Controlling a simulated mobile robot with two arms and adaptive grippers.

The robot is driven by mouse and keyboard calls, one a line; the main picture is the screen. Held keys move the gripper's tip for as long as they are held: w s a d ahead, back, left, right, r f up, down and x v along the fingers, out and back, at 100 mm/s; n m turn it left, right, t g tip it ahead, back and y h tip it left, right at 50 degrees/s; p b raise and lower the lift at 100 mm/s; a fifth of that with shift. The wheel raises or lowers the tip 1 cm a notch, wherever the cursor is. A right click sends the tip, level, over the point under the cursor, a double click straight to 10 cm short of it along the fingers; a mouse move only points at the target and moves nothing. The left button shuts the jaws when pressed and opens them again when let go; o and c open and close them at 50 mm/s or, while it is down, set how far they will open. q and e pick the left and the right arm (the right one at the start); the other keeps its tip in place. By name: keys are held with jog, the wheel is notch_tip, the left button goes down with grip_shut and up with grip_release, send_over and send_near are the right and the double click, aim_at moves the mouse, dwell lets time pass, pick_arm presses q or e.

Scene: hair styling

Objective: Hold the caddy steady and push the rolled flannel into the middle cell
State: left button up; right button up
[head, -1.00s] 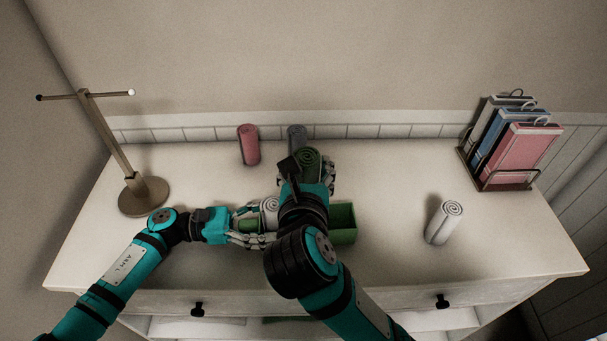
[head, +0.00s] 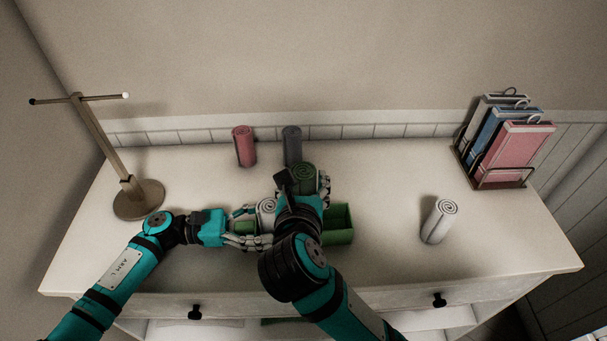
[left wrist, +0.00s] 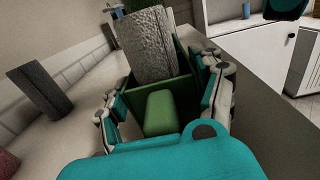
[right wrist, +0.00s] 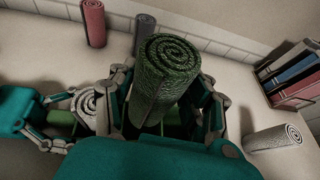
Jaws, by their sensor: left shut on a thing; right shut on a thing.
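The green caddy (head: 340,222) stands on the dresser top, its right cell empty. My left gripper (head: 252,232) is shut on the green block (left wrist: 165,112) at the caddy's left end. A white rolled flannel (left wrist: 148,48) stands upright in the caddy's left cell and also shows in the right wrist view (right wrist: 88,104). My right gripper (head: 306,198) is shut on the green rolled flannel (right wrist: 168,75), held roughly upright over the middle of the caddy. The flannel's lower end is hidden, so I cannot tell whether it is inside the middle cell.
A red roll (head: 244,147) and a grey roll (head: 292,145) stand behind the caddy. Another white roll (head: 439,221) is on the right. A wooden T-stand (head: 137,197) stands left, and a rack with packets (head: 503,182) back right. The dresser top between is clear.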

jog(key=shift+f, duration=1.3)
jog(key=shift+f, duration=1.2)
dwell(0.7)
jog(key=shift+r, duration=0.15)
jog(key=shift+r, duration=0.65)
dwell(0.4)
jog(key=shift+f, duration=0.7)
dwell(0.8)
jog(key=o, duration=1.2)
jog(key=shift+s+f, duration=0.1)
jog(key=shift+f, duration=0.15)
jog(key=shift+o, duration=0.2)
